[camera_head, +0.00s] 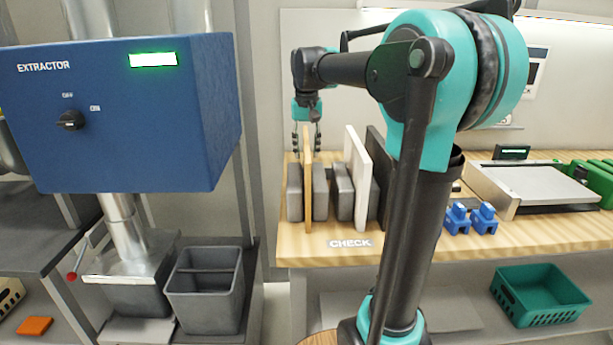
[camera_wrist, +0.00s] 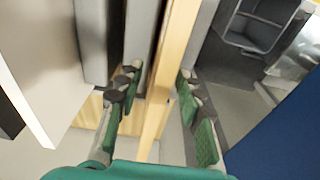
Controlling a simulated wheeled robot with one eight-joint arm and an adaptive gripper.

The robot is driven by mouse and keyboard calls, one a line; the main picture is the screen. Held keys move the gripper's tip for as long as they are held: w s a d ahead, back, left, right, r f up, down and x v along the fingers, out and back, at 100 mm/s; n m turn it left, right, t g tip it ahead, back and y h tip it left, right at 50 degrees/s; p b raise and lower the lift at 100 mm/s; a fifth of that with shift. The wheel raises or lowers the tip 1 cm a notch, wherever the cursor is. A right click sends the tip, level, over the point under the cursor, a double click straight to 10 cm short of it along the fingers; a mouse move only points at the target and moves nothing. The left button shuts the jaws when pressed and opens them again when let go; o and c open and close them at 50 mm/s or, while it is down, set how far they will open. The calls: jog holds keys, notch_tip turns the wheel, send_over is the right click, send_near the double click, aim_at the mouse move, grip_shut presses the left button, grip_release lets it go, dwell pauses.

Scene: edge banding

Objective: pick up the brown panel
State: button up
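The brown panel (camera_head: 308,190) stands upright on edge between grey holder blocks at the left end of the wooden table. In the wrist view the brown panel (camera_wrist: 165,75) runs between my two fingers as a light wood strip. My gripper (camera_head: 307,142) is over the panel's top, pointing down, with one finger on each side. In the wrist view my gripper (camera_wrist: 158,80) is open, its green-padded fingers straddling the panel. A gap shows on the left finger's side; contact on the right side is unclear.
A white panel (camera_head: 357,180) and a dark panel (camera_head: 378,165) stand just right in similar holders. The wooden table (camera_head: 330,257) has blue blocks (camera_head: 470,218) and a grey machine (camera_head: 530,185) to the right. A blue extractor box (camera_head: 130,115) is close on the left.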

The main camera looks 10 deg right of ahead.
jog(key=shift+f, duration=0.3)
jog(key=shift+c, duration=0.5)
grip_shut()
